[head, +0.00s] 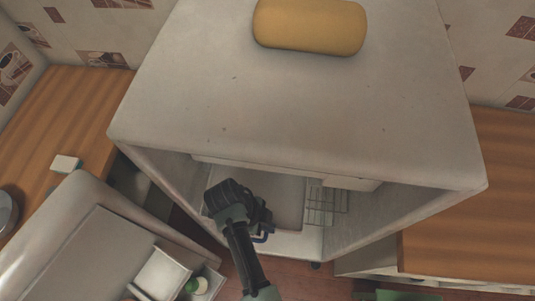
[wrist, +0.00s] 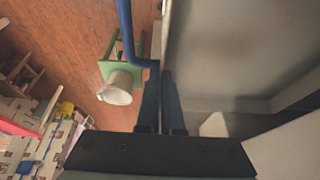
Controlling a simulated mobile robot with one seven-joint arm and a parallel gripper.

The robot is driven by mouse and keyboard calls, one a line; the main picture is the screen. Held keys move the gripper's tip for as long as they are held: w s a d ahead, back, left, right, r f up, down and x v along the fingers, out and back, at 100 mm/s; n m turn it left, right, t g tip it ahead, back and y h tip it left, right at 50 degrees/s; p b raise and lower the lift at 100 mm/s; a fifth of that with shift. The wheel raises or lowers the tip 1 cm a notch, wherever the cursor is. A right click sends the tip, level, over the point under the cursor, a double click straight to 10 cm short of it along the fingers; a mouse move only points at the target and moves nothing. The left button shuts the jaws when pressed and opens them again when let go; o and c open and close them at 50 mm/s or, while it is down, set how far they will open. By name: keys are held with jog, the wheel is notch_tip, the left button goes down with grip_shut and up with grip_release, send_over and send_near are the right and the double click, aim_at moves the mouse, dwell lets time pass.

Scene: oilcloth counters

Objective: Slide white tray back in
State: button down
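A pale grey-white tray (head: 285,195) lies inside the open fridge, to the left of a wire rack. My gripper (head: 262,232) is at the tray's front side, and my arm covers part of the tray. In the wrist view, the tray (wrist: 215,50) fills the upper right, with its straight edge running up from the fingertips. My gripper's two fingers (wrist: 161,85) are close together at that edge, with a narrow gap between them. Whether they pinch the edge cannot be told. A bright blue bar (wrist: 125,25) ends close to the fingertips.
The fridge (head: 300,105) has a yellow loaf-shaped thing (head: 310,26) on top. Its open door (head: 90,250) stands at left. The wire rack (head: 327,200) is beside the tray. Wooden counters flank the fridge. A white pot (wrist: 118,88) on a green stool (wrist: 120,66) shows in the wrist view.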

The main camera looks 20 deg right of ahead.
aim_at(280, 200)
jog(key=shift+w+d+f+b, duration=0.1)
jog(key=shift+w+d+b, duration=0.6)
jog(key=shift+w, duration=0.3)
jog(key=shift+w+d+r+b, duration=0.1)
jog(key=shift+w+d+b, duration=0.55)
jog(key=shift+w, duration=0.3)
jog(key=shift+w+d+f+b, duration=0.1)
jog(key=shift+w+d+b, duration=0.6)
jog(key=shift+w, duration=0.3)
jog(key=shift+w+d+b, duration=0.4)
jog(key=shift+w+b, duration=0.05)
jog(key=shift+w, duration=0.2)
jog(key=c, duration=1)
grip_release()
